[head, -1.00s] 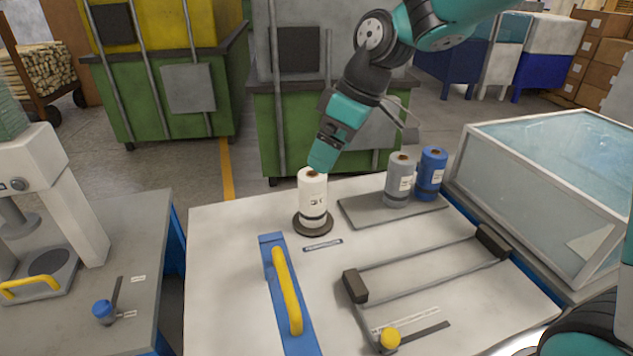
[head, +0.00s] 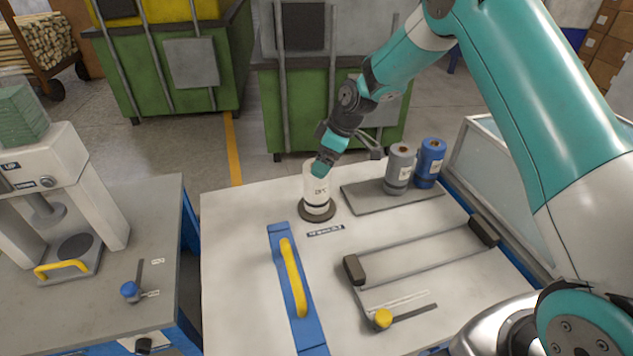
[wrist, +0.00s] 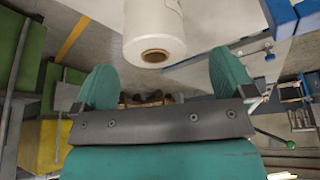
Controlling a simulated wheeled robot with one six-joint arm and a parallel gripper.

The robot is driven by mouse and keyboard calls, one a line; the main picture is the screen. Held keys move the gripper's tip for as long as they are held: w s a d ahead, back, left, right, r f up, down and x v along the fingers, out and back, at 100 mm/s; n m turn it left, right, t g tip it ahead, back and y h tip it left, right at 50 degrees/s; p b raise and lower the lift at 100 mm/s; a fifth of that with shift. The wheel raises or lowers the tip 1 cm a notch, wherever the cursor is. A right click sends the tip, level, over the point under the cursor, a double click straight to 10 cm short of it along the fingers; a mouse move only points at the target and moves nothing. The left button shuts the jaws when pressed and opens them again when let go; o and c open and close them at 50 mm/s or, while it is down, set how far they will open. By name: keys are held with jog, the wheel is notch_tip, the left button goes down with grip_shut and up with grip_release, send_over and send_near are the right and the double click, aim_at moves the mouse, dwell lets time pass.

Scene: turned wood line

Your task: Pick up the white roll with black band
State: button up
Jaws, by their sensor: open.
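The white roll with black band (head: 316,188) stands upright on a dark round base on the pale table in the head view. Its upper end is partly hidden by my gripper (head: 321,168), which comes down from the upper right. In the wrist view the white roll (wrist: 155,28) shows end-on with its brown core, ahead of the gap between my fingers. My gripper (wrist: 160,92) is open there, with its teal fingers spread apart and nothing between them.
A grey roll (head: 399,170) and a blue roll (head: 430,163) stand on a grey plate (head: 365,199) to the right. A blue bar with a yellow handle (head: 293,280) lies in front. A dark-ended frame (head: 420,252) lies at right. Green bins (head: 180,85) stand behind.

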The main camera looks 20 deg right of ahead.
aim_at(317, 187)
jog(key=shift+d+p+x, duration=0.15)
jog(key=shift+p+x, duration=0.65)
jog(key=shift+x, duration=0.6)
jog(key=shift+d+p+x, duration=0.1)
jog(key=shift+p+x, duration=0.7)
jog(key=shift+x, duration=0.6)
jog(key=shift+w+f, duration=0.1)
jog(key=shift+w, duration=0.1)
jog(key=shift+c, duration=0.5)
jog(key=c, duration=1.1)
jog(key=shift+c, duration=0.6)
